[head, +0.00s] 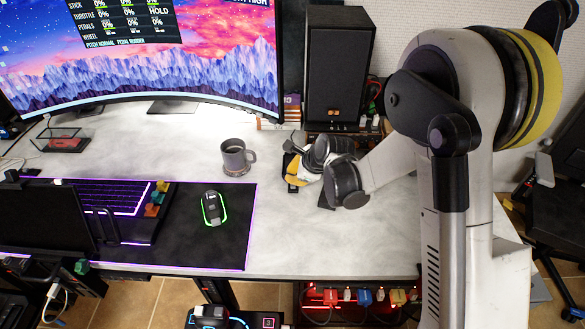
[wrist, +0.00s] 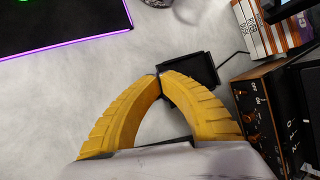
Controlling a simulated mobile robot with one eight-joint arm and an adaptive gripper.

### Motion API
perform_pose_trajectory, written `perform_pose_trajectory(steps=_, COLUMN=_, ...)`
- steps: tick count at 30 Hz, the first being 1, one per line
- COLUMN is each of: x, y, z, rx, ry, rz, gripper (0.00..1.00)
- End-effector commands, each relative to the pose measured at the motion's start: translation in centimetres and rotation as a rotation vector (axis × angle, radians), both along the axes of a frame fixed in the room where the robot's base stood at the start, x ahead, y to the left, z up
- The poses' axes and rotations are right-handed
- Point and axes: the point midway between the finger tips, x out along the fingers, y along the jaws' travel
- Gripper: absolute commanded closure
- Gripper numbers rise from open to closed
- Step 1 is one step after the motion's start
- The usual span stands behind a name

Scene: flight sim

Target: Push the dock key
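My gripper (wrist: 160,76) shows in the wrist view with its two ribbed yellow fingers curving together, their tips meeting with nothing seen between them. A small flat black box (wrist: 197,69) with a cable lies on the grey desk just beyond and right of the tips; it may be the dock. No separate key can be made out on it. The tips overlap its left edge in the picture; I cannot tell whether they touch it. In the head view, my gripper (head: 289,166) is low over the desk right of the mug, partly hidden by my wrist.
A black box with copper knobs (wrist: 262,112) and a row of orange and white boxes (wrist: 262,25) stand close on the right in the wrist view. In the head view, a grey mug (head: 234,160), a mouse (head: 212,208) and a tall speaker (head: 338,65) surround my gripper.

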Motion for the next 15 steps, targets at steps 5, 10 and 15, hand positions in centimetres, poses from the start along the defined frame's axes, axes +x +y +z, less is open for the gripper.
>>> perform_pose_trajectory(steps=5, x=0.0, y=0.0, z=0.0, rx=0.0, ry=0.0, rz=0.0, gripper=1.0)
perform_pose_trajectory(steps=10, x=0.0, y=0.0, z=0.3, rx=0.0, ry=0.0, rz=0.0, gripper=1.0)
perform_pose_trajectory(steps=15, x=0.0, y=0.0, z=1.7, rx=0.0, ry=0.0, rz=0.0, gripper=1.0)
